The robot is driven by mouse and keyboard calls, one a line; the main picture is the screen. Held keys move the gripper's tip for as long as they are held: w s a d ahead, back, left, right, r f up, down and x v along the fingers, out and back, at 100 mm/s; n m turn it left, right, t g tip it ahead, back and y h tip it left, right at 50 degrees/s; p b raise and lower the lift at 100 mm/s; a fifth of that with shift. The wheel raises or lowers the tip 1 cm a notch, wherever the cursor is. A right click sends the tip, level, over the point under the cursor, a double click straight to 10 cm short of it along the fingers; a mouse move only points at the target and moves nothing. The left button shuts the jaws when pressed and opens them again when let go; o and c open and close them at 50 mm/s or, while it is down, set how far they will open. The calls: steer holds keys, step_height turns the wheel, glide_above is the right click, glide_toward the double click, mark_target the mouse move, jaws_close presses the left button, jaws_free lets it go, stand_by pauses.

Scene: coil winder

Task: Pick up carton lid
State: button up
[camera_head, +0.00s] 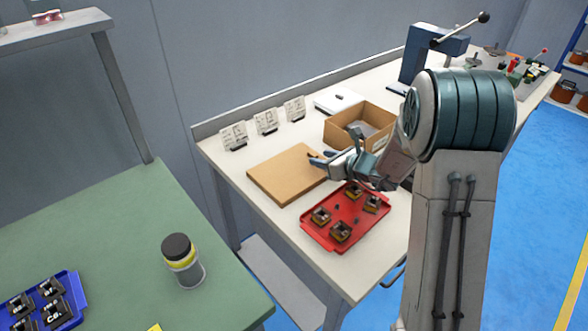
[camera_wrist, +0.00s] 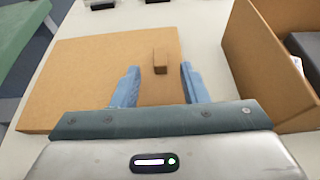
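The carton lid (camera_head: 287,174) is a flat brown cardboard panel lying on the white bench. In the wrist view the lid (camera_wrist: 85,75) fills the left and middle, with a small raised block handle (camera_wrist: 160,61) on its top. My gripper (camera_wrist: 158,85) is open, its two blue fingers apart on either side of the handle and a little short of it in the picture. Nothing is between the fingertips except the view of the lid and handle. In the head view my gripper (camera_head: 322,159) is over the lid's right edge; the handle is hidden or too small to tell there.
An open brown carton (camera_head: 343,134) stands right of the lid, with a grey item inside. A red tray (camera_head: 330,234) with several small parts lies in front. Small cards on stands (camera_head: 266,122) line the back. A green table (camera_head: 110,235) is at the left.

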steer(key=shift+w+a+f, duration=0.25)
steer(key=shift+w+a, duration=0.15)
steer(key=shift+w, duration=0.1)
jaws_close()
steer(key=shift+r, duration=0.2)
